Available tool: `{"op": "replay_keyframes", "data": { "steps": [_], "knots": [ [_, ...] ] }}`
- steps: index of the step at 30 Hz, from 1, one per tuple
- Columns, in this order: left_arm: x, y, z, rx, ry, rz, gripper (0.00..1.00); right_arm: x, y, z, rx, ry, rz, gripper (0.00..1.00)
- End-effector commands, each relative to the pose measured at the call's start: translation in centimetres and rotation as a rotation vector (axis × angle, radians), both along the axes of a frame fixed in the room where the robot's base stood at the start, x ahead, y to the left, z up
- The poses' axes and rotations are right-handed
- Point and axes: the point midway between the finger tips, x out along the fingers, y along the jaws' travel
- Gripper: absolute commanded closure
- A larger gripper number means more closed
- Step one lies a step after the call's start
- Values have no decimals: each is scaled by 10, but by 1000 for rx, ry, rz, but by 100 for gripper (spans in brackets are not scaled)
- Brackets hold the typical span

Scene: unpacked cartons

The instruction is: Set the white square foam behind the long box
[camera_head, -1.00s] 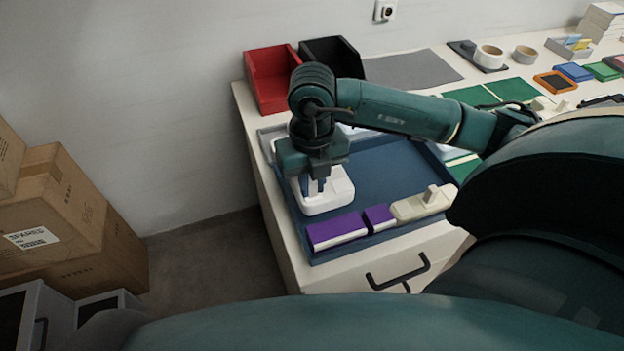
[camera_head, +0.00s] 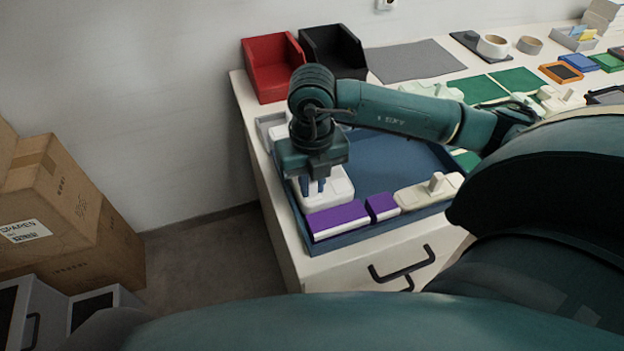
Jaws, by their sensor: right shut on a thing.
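The white square foam (camera_head: 341,187) is in the front left part of the blue tray, just behind the long purple box (camera_head: 338,221). From this angle the purple box's back edge meets or slightly covers the foam's front edge; I cannot tell if they touch. My right gripper (camera_head: 315,188) points down and is shut on the foam, its fingers at the foam's middle. Whether the foam rests fully on the tray floor is hidden. My left gripper is not in view.
A short purple box (camera_head: 381,207) and a cream block with a knob (camera_head: 428,192) continue the tray's front row. The blue tray's (camera_head: 398,160) middle is bare. A pale item lies behind the gripper. Red (camera_head: 273,68) and black (camera_head: 333,50) bins stand at the back.

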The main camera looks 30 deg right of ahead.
Motion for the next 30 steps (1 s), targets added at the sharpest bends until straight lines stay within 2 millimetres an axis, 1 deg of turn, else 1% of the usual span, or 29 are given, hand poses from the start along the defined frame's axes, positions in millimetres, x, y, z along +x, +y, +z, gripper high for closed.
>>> {"op": "replay_keyframes", "data": {
  "steps": [1,12,13,21,22,30],
  "knots": [
    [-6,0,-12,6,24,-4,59,0,0,-5,0,0,0,100],
    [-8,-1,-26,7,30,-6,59,0,0,-19,0,0,0,100],
    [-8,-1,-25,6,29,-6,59,0,0,-18,0,0,0,83],
    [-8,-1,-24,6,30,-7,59,0,0,-17,0,0,0,61],
    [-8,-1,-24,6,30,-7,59,0,0,-17,0,0,0,59],
    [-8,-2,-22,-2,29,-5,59,0,0,-17,0,0,0,59]
  ]
}}
